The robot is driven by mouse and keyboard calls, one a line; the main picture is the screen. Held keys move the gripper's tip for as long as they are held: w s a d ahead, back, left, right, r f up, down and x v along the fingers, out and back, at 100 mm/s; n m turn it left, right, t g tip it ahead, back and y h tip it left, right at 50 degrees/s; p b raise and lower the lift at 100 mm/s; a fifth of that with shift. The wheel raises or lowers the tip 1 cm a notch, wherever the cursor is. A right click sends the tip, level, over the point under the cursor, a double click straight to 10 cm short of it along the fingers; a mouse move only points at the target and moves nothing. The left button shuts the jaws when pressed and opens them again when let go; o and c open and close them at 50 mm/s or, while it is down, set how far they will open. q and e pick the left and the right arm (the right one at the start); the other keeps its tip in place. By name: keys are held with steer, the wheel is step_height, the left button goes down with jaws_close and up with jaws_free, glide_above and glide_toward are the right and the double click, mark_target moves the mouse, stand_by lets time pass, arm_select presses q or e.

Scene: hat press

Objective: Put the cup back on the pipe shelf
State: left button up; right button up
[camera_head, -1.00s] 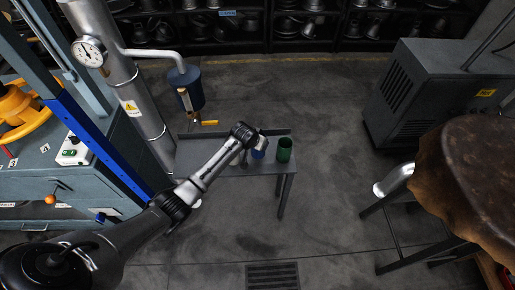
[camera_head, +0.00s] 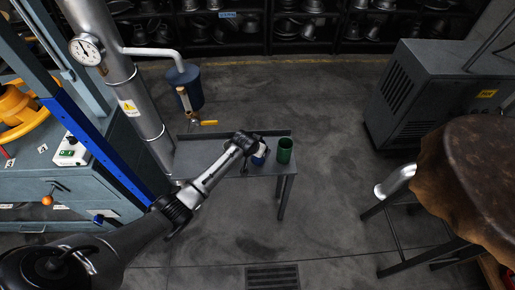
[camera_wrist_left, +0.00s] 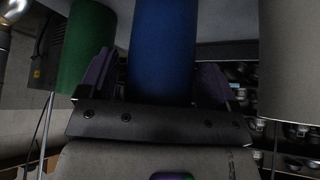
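The pipe shelf (camera_head: 212,158) is a narrow grey metal ledge beside the vertical pipe in the head view. A green cup (camera_head: 284,150) stands at its right end. A blue cup (camera_head: 260,158) is left of it, mostly hidden by my left gripper (camera_head: 257,148). In the left wrist view the blue cup (camera_wrist_left: 162,50) is between the two purple fingers of my left gripper (camera_wrist_left: 158,85), with a narrow gap at the left finger. The green cup (camera_wrist_left: 88,45) is to the left, and a pale grey cylinder (camera_wrist_left: 288,60) is to the right. My right gripper is out of view.
The tall pipe (camera_head: 122,75) with a gauge (camera_head: 86,50) and a blue canister (camera_head: 185,88) with a yellow-handled valve (camera_head: 207,123) stand by the shelf. A blue-framed press is at left, a grey cabinet (camera_head: 425,95) at right. The middle floor is clear.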

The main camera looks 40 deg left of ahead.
arm_select(q)
steer(key=shift+o, duration=0.4)
steer(key=shift+s+r, duration=0.15)
steer(key=shift+r, duration=0.3)
steer(key=shift+p+v, duration=2.15)
steer(key=shift+v, duration=3.5)
steer(key=s+d+f+m+g, duration=0.1)
steer(key=s+d+f, duration=0.1)
steer(key=s+d, duration=0.4)
steer(key=s+d+f+m+g, duration=0.1)
steer(key=s+d+f, duration=0.15)
steer(key=s, duration=0.65)
steer(key=s+d+r+m, duration=0.1)
steer(key=s+d+r, duration=0.1)
steer(key=s, duration=0.7)
steer(key=s+d+r+g+h, duration=0.1)
steer(key=s+d+r, duration=0.1)
steer(key=s+d, duration=0.3)
steer(key=s, duration=0.4)
steer(key=shift+s+d+r+m, duration=0.2)
steer(key=shift+s+r+m, duration=0.1)
steer(key=shift+s+m, duration=0.1)
